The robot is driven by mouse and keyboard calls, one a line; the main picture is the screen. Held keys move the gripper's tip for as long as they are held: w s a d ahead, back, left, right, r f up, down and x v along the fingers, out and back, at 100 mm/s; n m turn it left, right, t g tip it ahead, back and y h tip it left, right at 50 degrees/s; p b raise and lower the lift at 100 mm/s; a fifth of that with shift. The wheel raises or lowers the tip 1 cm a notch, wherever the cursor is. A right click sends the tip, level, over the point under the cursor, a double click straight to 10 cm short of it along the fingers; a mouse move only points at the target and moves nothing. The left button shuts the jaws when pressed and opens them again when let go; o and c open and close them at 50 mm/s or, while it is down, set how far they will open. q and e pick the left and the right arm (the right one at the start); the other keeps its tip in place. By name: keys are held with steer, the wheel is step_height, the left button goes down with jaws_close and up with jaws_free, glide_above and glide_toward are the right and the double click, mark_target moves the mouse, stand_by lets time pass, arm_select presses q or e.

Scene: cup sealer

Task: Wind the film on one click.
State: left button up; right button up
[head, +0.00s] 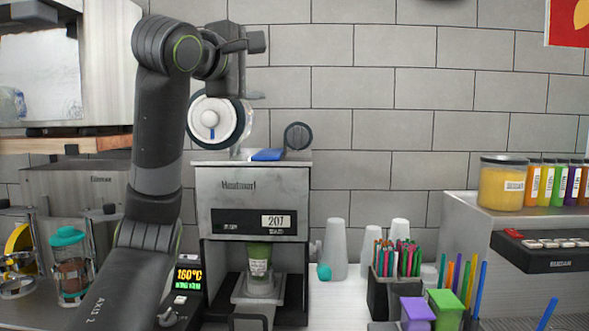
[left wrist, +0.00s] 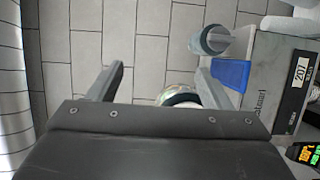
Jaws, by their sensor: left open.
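The cup sealer (head: 225,182) stands in the middle of the head view, its display reading 207. On top at its left is a film roll (head: 229,103) with a white round face, a central knob (head: 210,118) and a blue mark below the knob. A dark take-up roller (head: 298,136) is at the top right. My left gripper (head: 256,68) is open and empty, just above the film roll. In the left wrist view the open fingers (left wrist: 162,78) are spread, and part of the roll (left wrist: 182,96) shows beside the right finger, partly hidden by the gripper body.
A blue pad (head: 268,154) lies on the sealer's top. A green-filled cup (head: 259,261) sits in the sealer. Inverted cups (head: 335,250) and a straw holder (head: 394,290) stand to the right. The tiled wall is behind. A shelf (head: 60,145) is at the left.

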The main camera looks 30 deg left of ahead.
arm_select(q)
steer(key=b, duration=1.2)
glide_toward(296, 138)
arm_select(e)
step_height(296, 138, down, 13)
arm_select(q)
steer(key=w+p, duration=0.4)
steer(key=w, duration=0.1)
steer(key=w+a+p, duration=0.1)
steer(key=w+p, duration=0.1)
steer(key=shift+w+a+r+p, duration=0.1)
steer(key=shift+w+p, duration=0.2)
steer(key=shift+w, duration=0.1)
steer(key=shift+w+a, duration=0.15)
steer(key=shift+w, duration=0.6)
arm_select(e)
steer(key=shift+s+r, duration=0.2)
steer(key=shift+r, duration=1.2)
steer(key=shift+s+r, duration=0.2)
steer(key=shift+r, duration=1.15)
arm_select(q)
steer(key=c, duration=1)
steer(key=shift+p, duration=0.3)
arm_select(e)
steer(key=shift+r, duration=0.15)
